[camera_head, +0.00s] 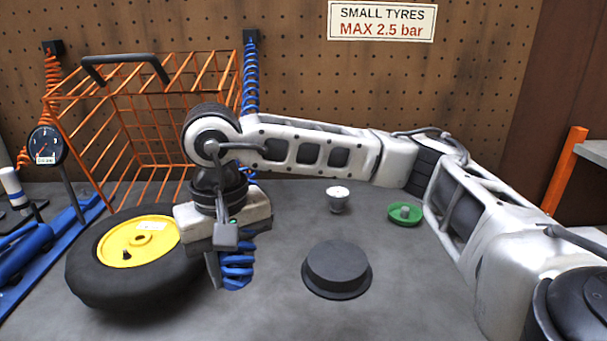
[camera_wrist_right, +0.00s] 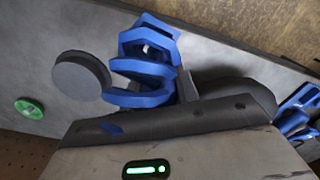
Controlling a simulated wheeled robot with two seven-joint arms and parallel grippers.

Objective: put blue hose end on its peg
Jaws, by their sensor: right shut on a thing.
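The blue coiled hose (camera_head: 238,270) shows just below my right gripper (camera_head: 226,262), beside the tyre's right edge. My right gripper is shut on the blue hose, pointing down. In the right wrist view the blue coils (camera_wrist_right: 146,70) stick out beyond the gripper body. The gripper hides part of the hose, and I cannot make out its end fitting. I cannot tell which part is the hose's peg. My left gripper is not in view.
A black tyre with a yellow hub (camera_head: 138,240) lies left of the gripper. An orange wire cage (camera_head: 150,120) stands behind it. A pressure gauge (camera_head: 47,145) is at far left.

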